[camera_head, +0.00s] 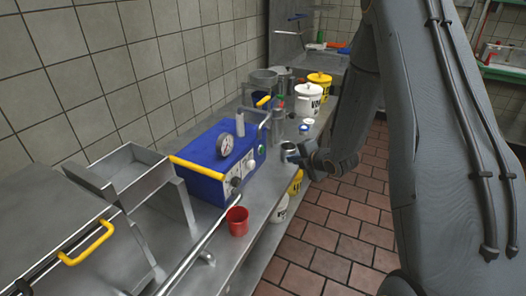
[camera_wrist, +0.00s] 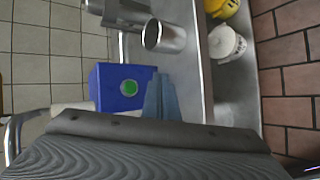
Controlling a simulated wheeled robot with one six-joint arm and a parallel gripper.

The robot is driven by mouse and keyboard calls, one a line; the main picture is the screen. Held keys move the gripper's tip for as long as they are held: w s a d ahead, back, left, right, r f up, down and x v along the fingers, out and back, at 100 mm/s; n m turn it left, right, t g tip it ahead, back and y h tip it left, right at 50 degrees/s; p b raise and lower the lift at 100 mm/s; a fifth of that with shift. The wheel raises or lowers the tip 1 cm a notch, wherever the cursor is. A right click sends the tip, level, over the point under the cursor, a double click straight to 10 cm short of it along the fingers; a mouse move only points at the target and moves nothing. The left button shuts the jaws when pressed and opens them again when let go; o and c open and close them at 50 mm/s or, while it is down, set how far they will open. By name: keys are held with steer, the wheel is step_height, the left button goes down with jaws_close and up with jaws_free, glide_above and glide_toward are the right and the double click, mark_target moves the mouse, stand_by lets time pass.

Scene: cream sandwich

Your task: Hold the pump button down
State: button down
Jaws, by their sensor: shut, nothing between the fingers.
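The blue pump box (camera_head: 205,150) stands on the steel counter, with a round gauge (camera_head: 224,145) on top. A green button (camera_head: 262,149) is on its end face, towards my gripper. In the wrist view the green button (camera_wrist: 128,88) shows in full on the blue face (camera_wrist: 107,80), uncovered. My gripper (camera_wrist: 160,78) is shut and empty, with its blue-grey fingers just right of the button in that view. In the head view the gripper (camera_head: 294,157) is small and dark at the counter's edge, right of the box. I see no contact with the button.
A metal cup (camera_wrist: 165,36) stands on the counter beyond my fingers. A red cup (camera_head: 238,221) stands in front of the box. White and yellow buckets (camera_head: 307,98) (camera_head: 320,83) stand farther back. The tiled floor (camera_head: 340,225) to the right is clear.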

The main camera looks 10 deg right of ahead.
steer(key=shift+w+a+b, duration=0.25)
steer(key=shift+w+a, duration=0.55)
steer(key=shift+a, duration=0.3)
steer(key=shift+w+a+b, duration=0.25)
steer(key=shift+w+a, duration=0.55)
steer(key=shift+a, duration=0.3)
steer(key=shift+w+a+b, duration=0.25)
steer(key=shift+w+a, duration=0.55)
steer(key=shift+a, duration=0.3)
steer(key=shift+a, duration=0.1)
steer(key=shift+w+a, duration=0.25)
steer(key=shift+w+a+b, duration=0.25)
steer(key=shift+a+b, duration=0.1)
steer(key=shift+b, duration=0.05)
steer(key=shift+s, duration=0.1)
stand_by(0.5)
steer(key=s+d+r+m+g+h, duration=0.1)
steer(key=s+r+m+g, duration=0.2)
steer(key=s+m, duration=0.4)
steer(key=s+d+r+m+g+h, duration=0.1)
steer(key=s+r+m+g, duration=0.2)
steer(key=s+m, duration=0.5)
steer(key=s+d+r+m+g+h, duration=0.2)
steer(key=s+m, duration=0.6)
steer(key=s, duration=1.4)
steer(key=shift+s+r+g, duration=0.25)
steer(key=shift+r+g, duration=0.4)
steer(key=shift+g, duration=0.55)
